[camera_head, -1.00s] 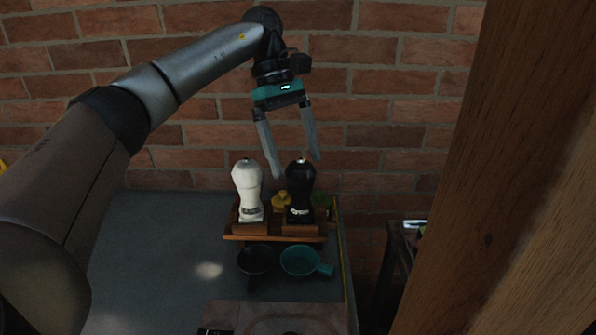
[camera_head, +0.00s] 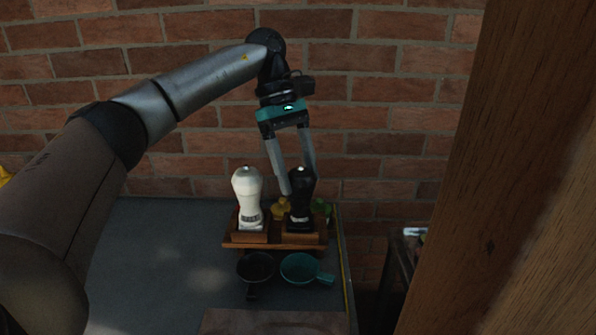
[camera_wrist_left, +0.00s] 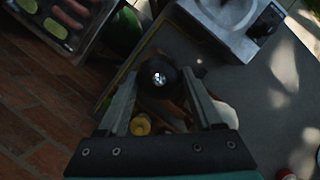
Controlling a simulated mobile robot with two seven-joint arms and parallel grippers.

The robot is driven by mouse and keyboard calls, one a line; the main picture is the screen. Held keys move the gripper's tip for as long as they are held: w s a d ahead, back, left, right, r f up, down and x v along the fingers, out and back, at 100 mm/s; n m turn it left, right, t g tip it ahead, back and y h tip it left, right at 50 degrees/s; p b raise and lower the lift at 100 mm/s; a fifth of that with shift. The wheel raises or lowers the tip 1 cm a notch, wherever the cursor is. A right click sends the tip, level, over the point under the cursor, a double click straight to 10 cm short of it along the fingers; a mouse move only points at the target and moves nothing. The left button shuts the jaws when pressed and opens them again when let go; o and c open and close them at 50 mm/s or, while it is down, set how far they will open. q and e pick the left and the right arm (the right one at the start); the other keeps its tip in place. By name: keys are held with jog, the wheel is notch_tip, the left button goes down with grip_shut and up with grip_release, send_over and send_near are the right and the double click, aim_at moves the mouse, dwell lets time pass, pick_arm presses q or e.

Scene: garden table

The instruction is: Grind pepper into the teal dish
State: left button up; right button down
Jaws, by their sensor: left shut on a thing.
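The black pepper mill (camera_head: 300,199) stands upright in a wooden rack (camera_head: 275,239) on the table. My left gripper (camera_head: 299,181) reaches down from above and is shut on the top part of the black mill; the mill's round top (camera_wrist_left: 157,77) shows between the fingers in the left wrist view. A white mill (camera_head: 248,199) stands to its left in the same rack. The teal dish (camera_head: 300,268), with a short handle to the right, sits in front of the rack and looks empty. My right gripper is not in view.
A black dish (camera_head: 256,267) sits left of the teal one. Yellow (camera_head: 281,208) and green (camera_head: 320,207) items stand in the rack behind the mills. A brick wall (camera_head: 390,120) is behind. A wooden post (camera_head: 480,180) blocks the right.

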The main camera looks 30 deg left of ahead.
pick_arm(q)
jog(key=c, duration=0.5)
jog(key=shift+n, duration=0.5)
jog(key=n+t, duration=0.1)
jog(key=n, duration=0.2)
jog(key=shift+s+t, duration=0.15)
jog(key=shift+t, duration=0.15)
jog(key=n, duration=0.2)
jog(key=n+t, duration=0.1)
jog(key=n, duration=0.1)
jog(key=shift+s+t, duration=0.15)
jog(key=shift+t, duration=0.15)
jog(key=n+t+y, duration=0.1)
jog(key=n, duration=0.4)
jog(key=shift+d, duration=0.15)
jog(key=n+t+y, duration=0.1)
jog(key=n, duration=0.3)
jog(key=shift+s+d+y, duration=0.1)
jog(key=shift+y, duration=0.3)
jog(key=shift+n, duration=0.3)
